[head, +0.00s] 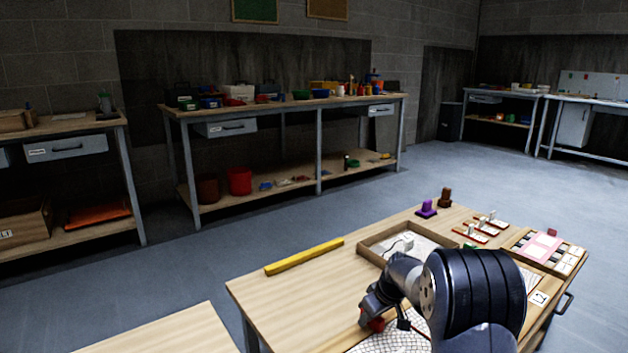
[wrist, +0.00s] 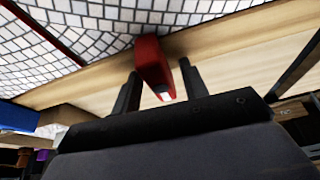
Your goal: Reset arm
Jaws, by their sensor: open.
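My gripper (head: 388,320) hangs low over the front of the wooden bench (head: 290,300), in front of my dark arm. In the wrist view my gripper (wrist: 159,69) shows two dark fingers spread apart. A red piece (wrist: 150,58) with a pale end stands between them; I cannot tell whether it touches either finger. Red also shows beside the gripper in the head view (head: 376,325). A panel of white mosaic tiles (head: 385,345) lies below, partly hidden by my arm. Its tiles (wrist: 80,28) fill the upper left of the wrist view, with a red edge line.
A yellow bar (head: 305,257) lies near the bench's back edge. A shallow wooden tray (head: 375,240) is behind my arm. Purple (head: 426,209) and brown (head: 445,198) pieces stand at the back corner. A pink sheet (head: 541,246) lies at right. The bench's left part is clear.

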